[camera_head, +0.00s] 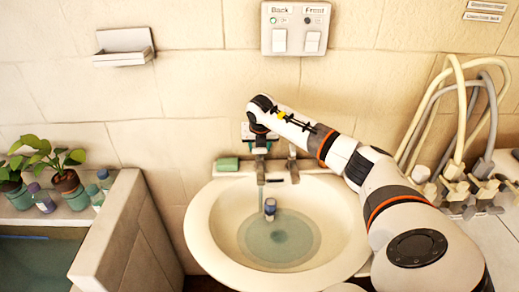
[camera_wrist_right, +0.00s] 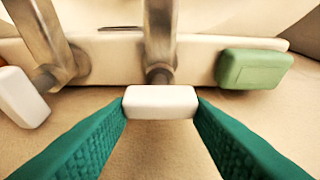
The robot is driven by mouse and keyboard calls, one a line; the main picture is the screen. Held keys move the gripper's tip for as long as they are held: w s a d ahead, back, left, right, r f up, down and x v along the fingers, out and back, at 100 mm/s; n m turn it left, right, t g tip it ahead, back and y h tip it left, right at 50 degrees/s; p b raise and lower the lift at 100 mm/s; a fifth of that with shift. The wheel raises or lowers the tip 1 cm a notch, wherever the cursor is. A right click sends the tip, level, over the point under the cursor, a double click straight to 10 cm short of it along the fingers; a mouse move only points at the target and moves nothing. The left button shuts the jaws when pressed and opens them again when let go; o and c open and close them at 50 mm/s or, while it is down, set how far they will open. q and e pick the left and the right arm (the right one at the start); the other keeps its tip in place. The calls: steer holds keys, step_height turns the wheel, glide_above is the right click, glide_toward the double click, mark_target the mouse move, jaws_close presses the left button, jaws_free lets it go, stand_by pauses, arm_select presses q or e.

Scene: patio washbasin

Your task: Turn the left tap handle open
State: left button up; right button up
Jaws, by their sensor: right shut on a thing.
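The left tap handle is a white block (camera_wrist_right: 160,102) on a metal stem, between the two green fingers of my right gripper (camera_wrist_right: 160,108) in the wrist view. The fingers touch its two sides. In the head view my right gripper (camera_head: 258,143) is over the left tap at the back of the washbasin (camera_head: 203,222) and largely hides the handle. The other tap (camera_head: 293,164) stands just to the right; its white handle (camera_wrist_right: 20,97) is at the left of the wrist view. My left gripper is not in view.
A green block (camera_head: 227,164) lies on the basin's back rim, left of the tap. A small blue-capped object (camera_head: 270,207) is in the basin. Potted plants (camera_head: 66,182) and bottles stand left, hoses (camera_head: 455,120) hang right, and a switch panel (camera_head: 295,28) is on the wall above.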

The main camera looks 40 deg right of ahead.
steer(key=o, duration=1)
steer(key=b+v, duration=0.2)
steer(key=v, duration=1)
